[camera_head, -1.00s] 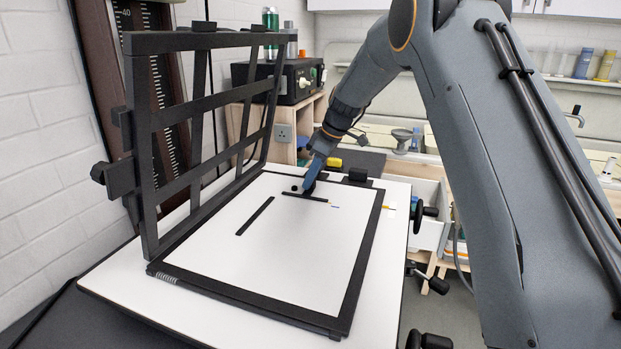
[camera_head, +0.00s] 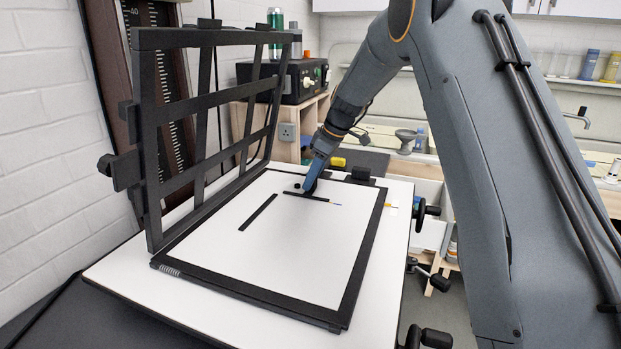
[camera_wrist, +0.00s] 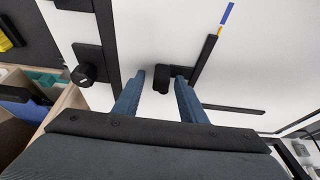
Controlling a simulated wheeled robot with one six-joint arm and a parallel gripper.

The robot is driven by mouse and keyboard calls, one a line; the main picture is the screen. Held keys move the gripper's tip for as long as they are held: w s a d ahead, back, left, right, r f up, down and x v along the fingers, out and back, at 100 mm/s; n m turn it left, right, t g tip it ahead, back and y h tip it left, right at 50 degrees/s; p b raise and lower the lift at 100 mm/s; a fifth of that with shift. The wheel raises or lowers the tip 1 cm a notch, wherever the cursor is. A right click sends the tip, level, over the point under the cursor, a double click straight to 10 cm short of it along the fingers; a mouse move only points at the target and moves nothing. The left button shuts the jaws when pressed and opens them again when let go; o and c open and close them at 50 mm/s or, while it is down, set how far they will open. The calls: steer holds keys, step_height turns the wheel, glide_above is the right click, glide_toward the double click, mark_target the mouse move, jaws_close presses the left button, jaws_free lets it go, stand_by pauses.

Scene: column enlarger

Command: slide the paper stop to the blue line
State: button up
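The paper stop is a slim black bar (camera_head: 306,196) on the white easel board, near its far edge. It also shows in the wrist view (camera_wrist: 206,55). A dark knob (camera_wrist: 162,78) beside the bar stands between my fingers. The blue line (camera_wrist: 228,13) lies just past the bar's end, with a short yellow mark (camera_wrist: 220,30) between them. The blue line shows small in the head view (camera_head: 337,205). My gripper (camera_wrist: 160,85) is low at the bar, its two blue fingers apart on either side of the knob. A gap shows on the left; contact on the right is unclear.
A second black bar (camera_head: 258,212) lies on the board to the left. The black frame (camera_head: 150,140) stands raised along the left side. A black block (camera_head: 361,174) sits at the far edge. The board's near half (camera_head: 270,260) is clear.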

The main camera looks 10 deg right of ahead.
steer(key=b+v, duration=0.2)
steer(key=v, duration=0.5)
steer(key=shift+r, duration=0.35)
steer(key=shift+d, duration=0.1)
